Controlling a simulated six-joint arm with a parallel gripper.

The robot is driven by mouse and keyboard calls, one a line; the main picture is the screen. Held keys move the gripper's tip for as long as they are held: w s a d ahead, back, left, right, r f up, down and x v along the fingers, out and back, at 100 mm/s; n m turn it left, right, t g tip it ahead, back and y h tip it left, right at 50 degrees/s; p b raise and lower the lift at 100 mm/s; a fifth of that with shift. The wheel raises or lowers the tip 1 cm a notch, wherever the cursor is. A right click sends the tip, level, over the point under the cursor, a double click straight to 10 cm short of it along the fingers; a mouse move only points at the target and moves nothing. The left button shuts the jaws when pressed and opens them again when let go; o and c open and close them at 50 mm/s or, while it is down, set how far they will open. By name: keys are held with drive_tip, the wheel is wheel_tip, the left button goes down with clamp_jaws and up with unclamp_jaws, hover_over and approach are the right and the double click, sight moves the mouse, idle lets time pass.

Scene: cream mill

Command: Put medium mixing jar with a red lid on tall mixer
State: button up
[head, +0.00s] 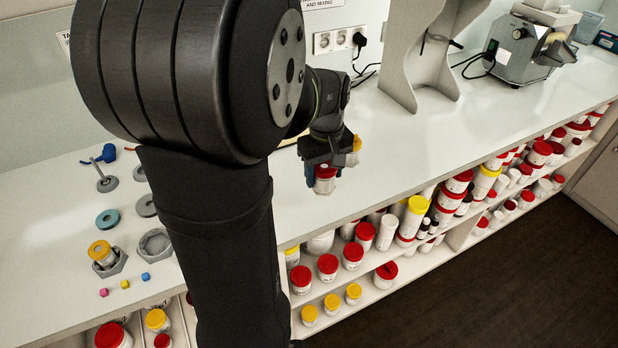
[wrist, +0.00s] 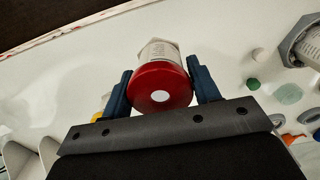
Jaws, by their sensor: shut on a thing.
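The white mixing jar with a red lid (wrist: 163,88) is between the two blue fingers of my gripper (wrist: 161,88) in the wrist view, its lid facing the camera. In the head view my gripper (head: 322,178) is shut on this jar (head: 325,183), holding it over the white counter near its front edge. Whether the jar touches the counter is unclear. A tall grey stand (head: 398,55), which looks like the tall mixer, is on the counter behind and to the right, apart from the jar. Its upper part is cut off by the frame.
A yellow-lidded jar (head: 354,146) shows just behind my gripper. A grey machine (head: 522,52) stands at the far right. Shelves of jars lie below the counter.

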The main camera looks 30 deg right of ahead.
drive_tip(key=w+f, duration=0.1)
drive_tip(key=w+a, duration=0.1)
drive_tip(key=w+f, duration=0.1)
drive_tip(key=w, duration=0.1)
drive_tip(key=shift+a+f, duration=0.3)
drive_tip(key=shift+f, duration=1.95)
drive_tip(key=shift+f, duration=0.15)
drive_tip(key=o, duration=1)
wheel_tip(320, 180, up, 12)
drive_tip(key=shift+r, duration=0.2)
drive_tip(key=shift+f, duration=0.15)
